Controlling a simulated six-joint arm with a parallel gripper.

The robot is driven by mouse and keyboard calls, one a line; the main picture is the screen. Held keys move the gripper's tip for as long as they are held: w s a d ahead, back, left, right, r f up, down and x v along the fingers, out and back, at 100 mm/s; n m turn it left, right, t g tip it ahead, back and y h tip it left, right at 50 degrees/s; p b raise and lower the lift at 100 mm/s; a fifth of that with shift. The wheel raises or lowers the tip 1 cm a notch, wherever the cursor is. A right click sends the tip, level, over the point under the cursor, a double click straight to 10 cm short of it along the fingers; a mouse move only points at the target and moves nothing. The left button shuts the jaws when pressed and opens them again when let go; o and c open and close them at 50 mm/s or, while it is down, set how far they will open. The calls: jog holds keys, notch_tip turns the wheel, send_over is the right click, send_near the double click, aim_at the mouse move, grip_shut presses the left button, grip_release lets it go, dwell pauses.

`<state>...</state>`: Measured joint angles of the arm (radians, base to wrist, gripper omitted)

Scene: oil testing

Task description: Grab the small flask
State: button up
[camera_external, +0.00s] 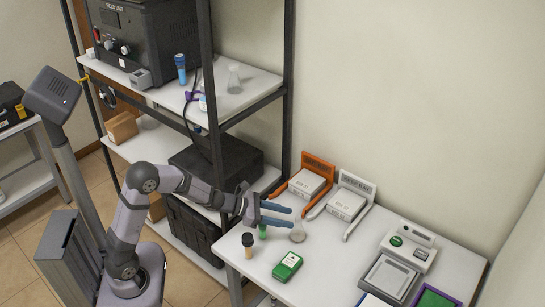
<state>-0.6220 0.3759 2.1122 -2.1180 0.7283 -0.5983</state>
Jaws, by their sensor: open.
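A small clear glass flask (297,233) stands on the white table, just right of and a little below my fingertips in the picture. My gripper (290,216) is open, its two blue fingers pointing right, with nothing visible between them. The fingertips are close to the flask; I cannot tell whether they touch it or how high they are above the table. Another clear conical flask (234,79) stands on the upper shelf, well away from my gripper.
A green-capped vial (262,231) stands just below my fingers, near a dark-capped bottle (248,245). A green device (287,267) lies in front. Orange (319,169) and white (355,185) box holders stand behind. Instruments (408,245) occupy the right; the table's middle is clear.

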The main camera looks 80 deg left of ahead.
aim_at(299, 220)
jog(key=shift+p+x, duration=0.65)
jog(key=shift+x, duration=2.3)
jog(key=shift+f, duration=0.15)
grip_shut()
